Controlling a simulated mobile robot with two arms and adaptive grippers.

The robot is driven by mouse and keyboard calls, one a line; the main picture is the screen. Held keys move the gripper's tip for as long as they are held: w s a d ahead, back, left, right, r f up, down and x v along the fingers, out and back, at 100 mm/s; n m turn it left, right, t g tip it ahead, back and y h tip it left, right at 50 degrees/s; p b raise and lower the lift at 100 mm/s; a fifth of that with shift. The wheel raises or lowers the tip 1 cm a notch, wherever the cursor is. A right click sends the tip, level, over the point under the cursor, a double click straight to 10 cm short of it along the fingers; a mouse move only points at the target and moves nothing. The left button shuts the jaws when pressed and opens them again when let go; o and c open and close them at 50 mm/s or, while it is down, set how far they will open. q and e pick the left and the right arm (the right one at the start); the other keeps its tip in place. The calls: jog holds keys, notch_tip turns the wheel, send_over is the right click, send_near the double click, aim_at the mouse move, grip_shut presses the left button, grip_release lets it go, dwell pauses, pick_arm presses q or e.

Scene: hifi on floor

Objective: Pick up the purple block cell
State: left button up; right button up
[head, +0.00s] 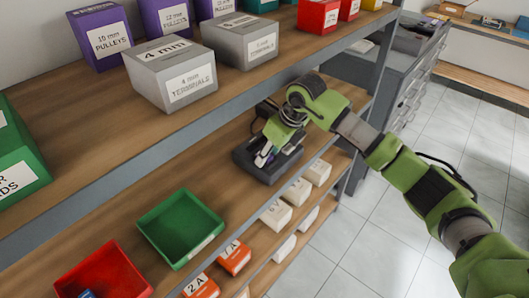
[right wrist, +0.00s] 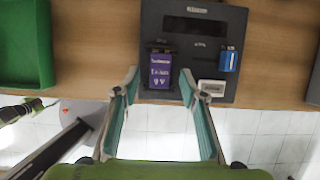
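The purple block cell (right wrist: 160,70) stands in a slot of a dark grey station (right wrist: 198,40), with white lettering on its face. In the head view the station (head: 251,166) rests on the lower wooden shelf, and my right gripper hides the purple block. My right gripper (right wrist: 159,74) is open and empty in the right wrist view. Its fingertips appear on either side of the purple block, with gaps left and right; I cannot tell the depth between them. In the head view my right gripper (head: 266,154) reaches over the station. My left gripper is not in view.
A blue cell (right wrist: 229,60) and a white block (right wrist: 212,87) sit in the station, right of the purple block. A green bin (head: 181,228) and red bin (head: 103,274) stand nearby. White boxes (head: 297,191) line a lower level. The upper shelf edge (head: 190,138) runs close by.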

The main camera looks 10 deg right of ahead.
jog(key=shift+f, duration=0.1)
jog(key=c, duration=0.9)
grip_shut()
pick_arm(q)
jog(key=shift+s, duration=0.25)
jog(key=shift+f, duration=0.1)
